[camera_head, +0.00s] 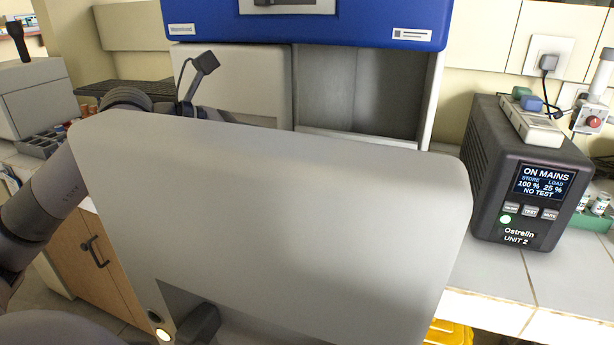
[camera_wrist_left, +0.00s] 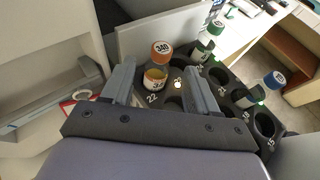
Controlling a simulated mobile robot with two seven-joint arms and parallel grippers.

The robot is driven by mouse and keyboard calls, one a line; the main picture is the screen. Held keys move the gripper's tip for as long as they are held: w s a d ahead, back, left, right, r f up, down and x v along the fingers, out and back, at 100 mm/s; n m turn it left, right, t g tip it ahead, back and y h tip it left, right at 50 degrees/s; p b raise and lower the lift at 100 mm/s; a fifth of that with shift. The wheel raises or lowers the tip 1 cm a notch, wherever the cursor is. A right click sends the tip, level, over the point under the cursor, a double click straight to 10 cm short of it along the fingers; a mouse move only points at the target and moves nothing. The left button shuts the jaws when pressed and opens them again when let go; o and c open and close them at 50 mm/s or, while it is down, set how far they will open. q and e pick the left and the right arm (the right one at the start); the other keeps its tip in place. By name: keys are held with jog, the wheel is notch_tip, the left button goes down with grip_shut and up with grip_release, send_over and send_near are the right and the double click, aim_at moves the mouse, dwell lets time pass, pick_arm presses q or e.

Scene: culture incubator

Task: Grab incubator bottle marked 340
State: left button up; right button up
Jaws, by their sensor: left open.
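In the left wrist view, a bottle with an orange cap marked 340 (camera_wrist_left: 160,52) stands upright in a dark rack (camera_wrist_left: 182,103) with numbered round holes, near the number 22. Its amber body shows below the cap. My left gripper (camera_wrist_left: 159,66) is open, with one finger on each side of the bottle in the picture; whether either finger touches it I cannot tell. In the head view, my left arm (camera_head: 45,195) comes in from the left and passes behind a large grey panel, which hides the gripper, bottle and rack. My right gripper is not in view.
The grey panel (camera_head: 270,210), apparently an open door, fills the middle of the head view. Behind it stands a blue-topped cabinet (camera_head: 310,25). A black power unit (camera_head: 525,180) is at right. Other bottles, one blue-capped (camera_wrist_left: 274,80), stand in the rack.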

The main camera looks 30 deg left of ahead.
pick_arm(q)
jog(key=shift+w+d+p, duration=0.25)
jog(key=shift+w+p, duration=0.2)
jog(key=shift+p+x, duration=1)
jog(key=shift+x, duration=1.1)
grip_shut()
